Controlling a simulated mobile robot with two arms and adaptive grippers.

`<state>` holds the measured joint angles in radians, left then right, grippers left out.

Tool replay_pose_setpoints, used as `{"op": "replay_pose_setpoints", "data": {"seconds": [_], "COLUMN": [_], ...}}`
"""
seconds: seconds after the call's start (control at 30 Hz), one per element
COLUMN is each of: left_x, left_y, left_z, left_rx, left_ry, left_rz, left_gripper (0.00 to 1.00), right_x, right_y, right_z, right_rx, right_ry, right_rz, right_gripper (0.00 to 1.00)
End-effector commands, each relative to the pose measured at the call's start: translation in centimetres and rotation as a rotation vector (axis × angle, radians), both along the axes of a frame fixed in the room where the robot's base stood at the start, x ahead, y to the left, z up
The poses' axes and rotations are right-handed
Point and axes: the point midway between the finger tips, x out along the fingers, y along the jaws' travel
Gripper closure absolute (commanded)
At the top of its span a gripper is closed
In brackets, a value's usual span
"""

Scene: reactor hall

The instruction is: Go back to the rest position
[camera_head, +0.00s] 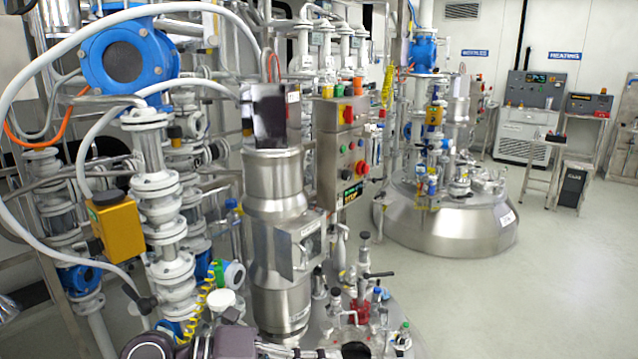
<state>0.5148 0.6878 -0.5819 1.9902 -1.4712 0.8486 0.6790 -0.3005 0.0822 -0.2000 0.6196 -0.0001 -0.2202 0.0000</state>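Dark rounded links, which look like parts of my own arm, come in along the bottom edge left of centre. A narrow dark end runs from them to the right, low in front of the near reactor's lid. It may be my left gripper, but it is cut by the frame edge and no fingers can be made out. My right gripper does not show. The near reactor (323,322) has a steel lid crowded with valves and small glassware. A tall steel cylinder (275,190) stands beside it.
Pipes, a blue valve (127,60) and a yellow box (118,228) crowd the left. A control box (341,165) with buttons stands mid-view. A second steel reactor (450,229) stands behind. A grey cabinet (527,118) is at the back right. Open floor (540,290) lies at the right.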

Motion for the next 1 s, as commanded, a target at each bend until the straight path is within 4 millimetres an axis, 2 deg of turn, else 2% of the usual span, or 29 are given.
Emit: {"op": "replay_pose_setpoints", "data": {"seconds": [0.03, 0.1, 0.2, 0.27, 0.33, 0.43, 0.47, 0.57, 0.67, 0.7, 0.77, 0.8, 0.9, 1.0], "left_x": [-0.4, -0.2, 1.0, 2.1, 3.5, 5.6, 6.0, 7.0, 6.4, 5.7, 4.1, 2.7, -1.7, -6.4], "left_y": [-1.2, -1.6, -0.3, 1.5, 4.2, 8.8, 10.2, 15.0, 19.1, 20.4, 21.9, 22.7, 23.7, 23.8], "left_z": [2.4, 5.7, 9.7, 11.2, 12.0, 11.0, 10.2, 6.2, 0.2, -2.4, -6.5, -9.2, -15.2, -19.7], "left_rx": [-0.143, -0.331, -0.580, -0.716, -0.857, -1.019, -1.058, -1.156, -1.197, -1.195, -1.177, -1.154, -1.065, -0.955], "left_ry": [0.009, 0.022, 0.065, 0.104, 0.161, 0.265, 0.301, 0.439, 0.603, 0.675, 0.785, 0.860, 1.048, 1.215], "left_rz": [0.026, 0.087, 0.213, 0.310, 0.441, 0.655, 0.723, 0.965, 1.220, 1.319, 1.461, 1.551, 1.749, 1.895], "left_gripper": [1.00, 1.00, 1.00, 1.00, 1.00, 1.00, 1.00, 1.00, 1.00, 1.00, 1.00, 1.00, 1.00, 1.00], "right_x": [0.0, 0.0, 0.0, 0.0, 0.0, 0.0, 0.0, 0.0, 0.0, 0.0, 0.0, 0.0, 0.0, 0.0], "right_y": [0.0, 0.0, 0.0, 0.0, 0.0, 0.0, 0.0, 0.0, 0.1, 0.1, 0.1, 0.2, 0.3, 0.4], "right_z": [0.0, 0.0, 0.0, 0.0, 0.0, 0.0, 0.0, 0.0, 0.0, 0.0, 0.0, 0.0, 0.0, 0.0], "right_rx": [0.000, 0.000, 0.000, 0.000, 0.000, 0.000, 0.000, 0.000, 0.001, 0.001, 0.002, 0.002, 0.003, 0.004], "right_ry": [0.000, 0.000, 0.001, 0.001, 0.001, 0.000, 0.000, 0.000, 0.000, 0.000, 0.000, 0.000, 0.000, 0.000], "right_rz": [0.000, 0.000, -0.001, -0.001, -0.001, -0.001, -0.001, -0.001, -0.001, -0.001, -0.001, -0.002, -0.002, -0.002], "right_gripper": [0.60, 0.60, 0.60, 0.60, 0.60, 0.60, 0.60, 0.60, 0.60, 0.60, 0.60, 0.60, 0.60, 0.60]}}
